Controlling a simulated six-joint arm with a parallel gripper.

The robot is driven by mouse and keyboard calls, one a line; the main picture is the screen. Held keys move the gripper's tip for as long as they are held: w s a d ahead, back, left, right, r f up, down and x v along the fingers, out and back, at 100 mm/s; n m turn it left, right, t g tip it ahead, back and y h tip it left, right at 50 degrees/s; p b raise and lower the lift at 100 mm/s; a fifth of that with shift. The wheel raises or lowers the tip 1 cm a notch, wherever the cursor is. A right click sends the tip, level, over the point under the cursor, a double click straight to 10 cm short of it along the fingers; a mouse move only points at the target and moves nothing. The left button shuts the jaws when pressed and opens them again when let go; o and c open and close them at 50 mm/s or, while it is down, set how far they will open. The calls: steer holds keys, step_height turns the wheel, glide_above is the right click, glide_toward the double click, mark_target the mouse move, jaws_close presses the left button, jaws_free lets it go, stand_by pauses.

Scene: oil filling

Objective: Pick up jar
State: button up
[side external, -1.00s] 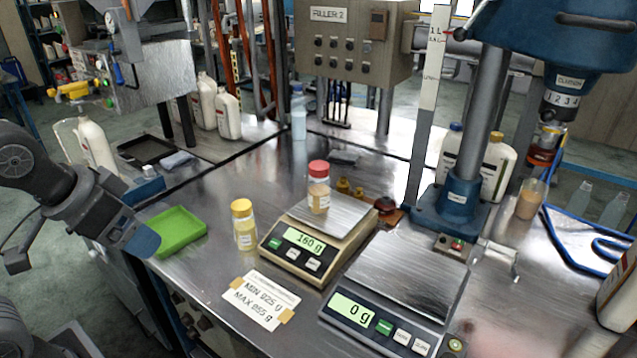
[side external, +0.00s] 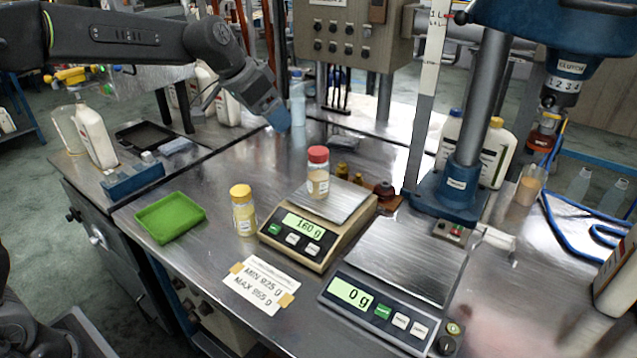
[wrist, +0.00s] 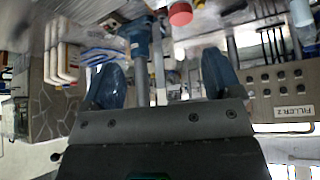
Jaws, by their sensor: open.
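A jar with a red lid (side external: 318,174) stands upright on the left scale (side external: 333,240), whose display reads 160 g. A second jar with a yellow lid (side external: 243,211) stands on the bench just left of that scale. My gripper (side external: 278,118) is in the air behind and to the left of the red-lidded jar, apart from it. In the wrist view my gripper (wrist: 165,75) has its two blue fingers spread with no jar between them. The red lid (wrist: 180,14) shows beyond them near the top edge. The yellow-lidded jar is not clearly visible there.
A right scale (side external: 412,262) reads 0 g and is empty. A blue filler stand (side external: 458,190) rises behind it. A green tray (side external: 170,217) lies at the left bench edge. A MIN/MAX label (side external: 258,285) is taped in front. White bottles (side external: 495,155) stand at the back.

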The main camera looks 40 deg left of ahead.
glide_toward(318, 151)
steer(key=shift+m+h, duration=0.3)
steer(key=shift+m, duration=0.2)
steer(key=x, duration=0.4)
steer(key=shift+f, duration=0.4)
steer(key=shift+a+x, duration=0.1)
steer(key=shift+x, duration=1.35)
steer(key=shift+a+x, duration=0.15)
steer(key=shift+x, duration=1.3)
steer(key=shift+w, duration=0.15)
steer(key=c, duration=1.4)
steer(key=shift+c, duration=0.2)
steer(key=shift+r, duration=0.1)
